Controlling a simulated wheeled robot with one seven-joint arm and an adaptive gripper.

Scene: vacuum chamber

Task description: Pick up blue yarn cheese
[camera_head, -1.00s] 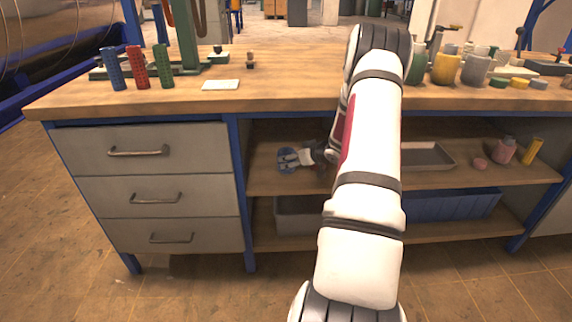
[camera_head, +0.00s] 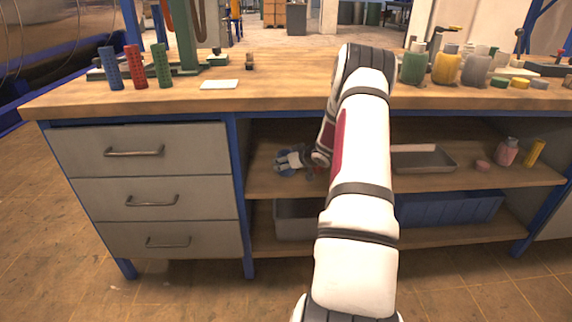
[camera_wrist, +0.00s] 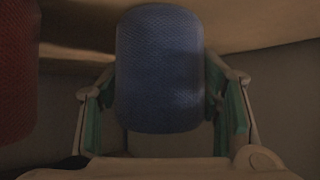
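The blue yarn cheese (camera_wrist: 160,70) is a fat blue textured cylinder filling the middle of the wrist view. In the head view a small part of it (camera_head: 282,172) shows on the middle shelf, mostly covered by my gripper (camera_head: 296,160). In the wrist view my gripper (camera_wrist: 162,105) is open, with one green-padded finger on each side of the blue yarn cheese. The fingers stand around its sides, with narrow gaps beside its lower part. Whether the fingertips touch it is unclear in the dim light.
A red textured cylinder (camera_wrist: 15,70) stands close by on the left in the wrist view. The workbench top (camera_head: 290,92) lies above the shelf. A grey tray (camera_head: 422,158) is to the right on the shelf. Blue, red and green cylinders stand on the bench top.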

